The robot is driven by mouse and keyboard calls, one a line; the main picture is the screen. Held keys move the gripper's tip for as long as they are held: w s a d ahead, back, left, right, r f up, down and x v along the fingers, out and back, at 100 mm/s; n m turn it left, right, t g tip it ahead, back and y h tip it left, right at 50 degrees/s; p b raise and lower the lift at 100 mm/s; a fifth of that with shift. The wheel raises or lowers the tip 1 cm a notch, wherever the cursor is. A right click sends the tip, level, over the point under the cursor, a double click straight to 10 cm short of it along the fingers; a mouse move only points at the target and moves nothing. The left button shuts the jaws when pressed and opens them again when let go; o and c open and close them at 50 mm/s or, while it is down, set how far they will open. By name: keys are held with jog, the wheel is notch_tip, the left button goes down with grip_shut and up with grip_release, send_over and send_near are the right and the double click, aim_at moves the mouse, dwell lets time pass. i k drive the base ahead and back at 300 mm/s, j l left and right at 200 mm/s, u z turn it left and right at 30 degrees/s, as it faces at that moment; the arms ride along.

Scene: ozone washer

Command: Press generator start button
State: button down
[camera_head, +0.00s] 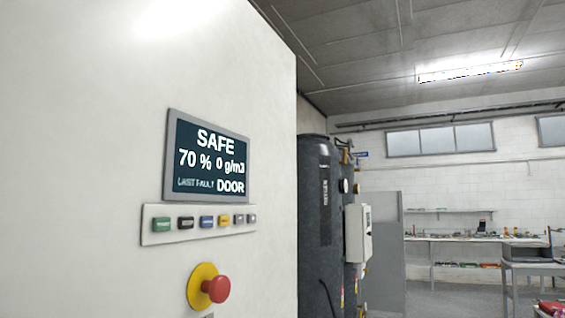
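A row of small buttons sits on a pale strip (148,238) on the white cabinet's face. From left to right come a green button (161,224), a black one (186,222), a blue one (207,222), an orange-yellow one (225,220) and grey ones (239,219). Their labels are too small to read, so I cannot tell which is the generator start button. Above the strip, a dark screen (208,160) reads SAFE, 70 %, 0 g/m3, LAST FAULT DOOR. My gripper is not in view.
A red mushroom button (216,288) on a yellow disc (201,284) sticks out below the strip. The white cabinet (80,150) fills the left side. A dark tank (318,220) stands behind its right edge. Workbenches (455,239) stand at the far right.

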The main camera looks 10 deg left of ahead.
aim_at(161, 224)
jog(key=j+u, duration=0.1)
jog(key=u, duration=0.8)
jog(key=j+u, duration=0.1)
jog(key=u, duration=0.35)
